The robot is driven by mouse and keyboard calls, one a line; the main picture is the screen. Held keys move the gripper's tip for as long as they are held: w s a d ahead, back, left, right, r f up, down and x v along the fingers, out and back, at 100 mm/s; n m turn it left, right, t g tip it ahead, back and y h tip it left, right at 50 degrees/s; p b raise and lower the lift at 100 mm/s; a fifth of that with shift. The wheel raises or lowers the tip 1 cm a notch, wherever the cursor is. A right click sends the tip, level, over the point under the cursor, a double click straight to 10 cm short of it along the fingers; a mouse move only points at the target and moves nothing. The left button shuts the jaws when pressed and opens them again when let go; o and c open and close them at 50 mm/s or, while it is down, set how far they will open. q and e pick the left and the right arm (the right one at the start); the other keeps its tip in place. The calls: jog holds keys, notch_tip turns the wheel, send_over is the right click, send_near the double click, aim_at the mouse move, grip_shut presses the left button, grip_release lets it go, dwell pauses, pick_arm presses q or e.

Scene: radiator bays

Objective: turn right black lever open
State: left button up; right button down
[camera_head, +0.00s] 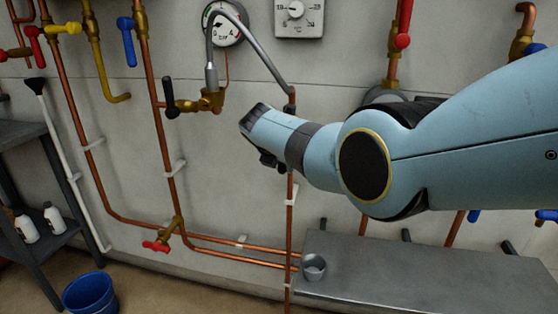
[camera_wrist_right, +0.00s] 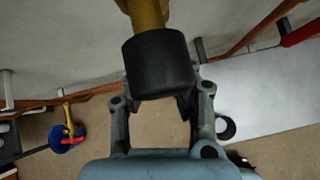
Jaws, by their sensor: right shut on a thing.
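My right gripper (camera_head: 258,130) reaches in from the right, in front of the wall pipes. In the wrist view its two fingers (camera_wrist_right: 160,100) are closed around a thick black lever grip (camera_wrist_right: 158,62) on a brass-yellow stem. In the head view my gripper and wrist hide this held lever. Another black lever (camera_head: 170,97) points up at a brass valve (camera_head: 206,101), left of my gripper and apart from it. My left gripper is not in view.
A grey hose (camera_head: 262,58) loops beside a round gauge (camera_head: 222,24). Red (camera_head: 402,25) and blue (camera_head: 127,42) handles sit on nearby pipes. A grey bench (camera_head: 420,275) with a metal cup (camera_head: 314,267) stands below my arm. A blue bucket (camera_head: 90,294) is on the floor.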

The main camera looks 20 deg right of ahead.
jog(key=shift+s+d+f+n+g+h, duration=0.2)
jog(key=shift+s+d+n+g+h, duration=0.1)
jog(key=shift+d+h, duration=0.1)
dwell(0.3)
jog(key=c, duration=1.1)
grip_release()
jog(key=shift+r, duration=0.1)
jog(key=v, duration=0.7)
jog(key=shift+s+a+r, duration=0.1)
jog(key=shift+a+r, duration=0.05)
jog(key=shift+a, duration=0.05)
